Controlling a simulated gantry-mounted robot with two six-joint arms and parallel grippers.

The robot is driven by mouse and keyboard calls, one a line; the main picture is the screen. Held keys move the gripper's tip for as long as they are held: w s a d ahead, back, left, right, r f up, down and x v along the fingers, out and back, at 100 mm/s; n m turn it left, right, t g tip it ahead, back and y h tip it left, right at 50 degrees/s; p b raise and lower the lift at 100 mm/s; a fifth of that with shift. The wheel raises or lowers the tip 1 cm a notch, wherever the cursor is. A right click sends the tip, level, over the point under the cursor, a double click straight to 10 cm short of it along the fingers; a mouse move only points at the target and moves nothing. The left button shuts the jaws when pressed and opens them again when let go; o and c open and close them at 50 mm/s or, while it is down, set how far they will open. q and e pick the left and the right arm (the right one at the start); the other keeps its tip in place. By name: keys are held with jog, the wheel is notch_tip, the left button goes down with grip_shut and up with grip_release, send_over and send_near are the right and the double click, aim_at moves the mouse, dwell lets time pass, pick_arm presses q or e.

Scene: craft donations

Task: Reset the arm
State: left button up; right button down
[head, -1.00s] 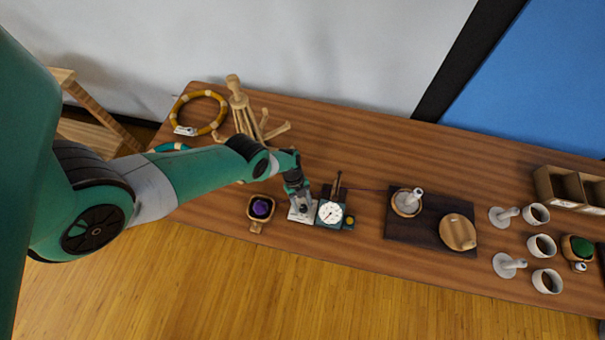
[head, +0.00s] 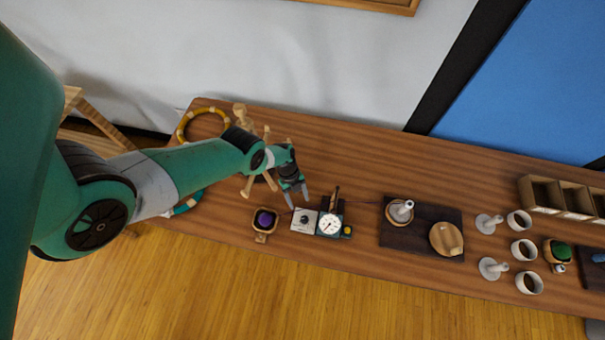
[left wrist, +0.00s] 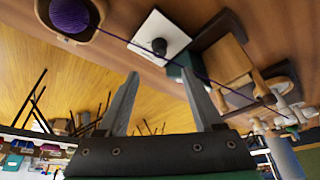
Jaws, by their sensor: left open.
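My left gripper (head: 298,198) is above the table just behind a white square plate with a dark knob (head: 304,220). In the left wrist view its two fingers (left wrist: 168,95) are spread apart with nothing between them. The white plate with its dark knob also shows in that view (left wrist: 172,36), beyond the fingertips. My left arm reaches in from the left and hides part of a wooden jointed figure. My right gripper is in neither view.
A dial device (head: 329,225) stands right of the plate. A wooden holder with purple yarn (head: 265,219) is left of it. White cups (head: 519,221) and a wooden compartment box (head: 541,196) are at the right. Open tabletop (head: 370,165) lies behind.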

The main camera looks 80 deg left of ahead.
pick_arm(q)
jog(key=shift+a+r, duration=0.15)
jog(key=shift+r, duration=0.3)
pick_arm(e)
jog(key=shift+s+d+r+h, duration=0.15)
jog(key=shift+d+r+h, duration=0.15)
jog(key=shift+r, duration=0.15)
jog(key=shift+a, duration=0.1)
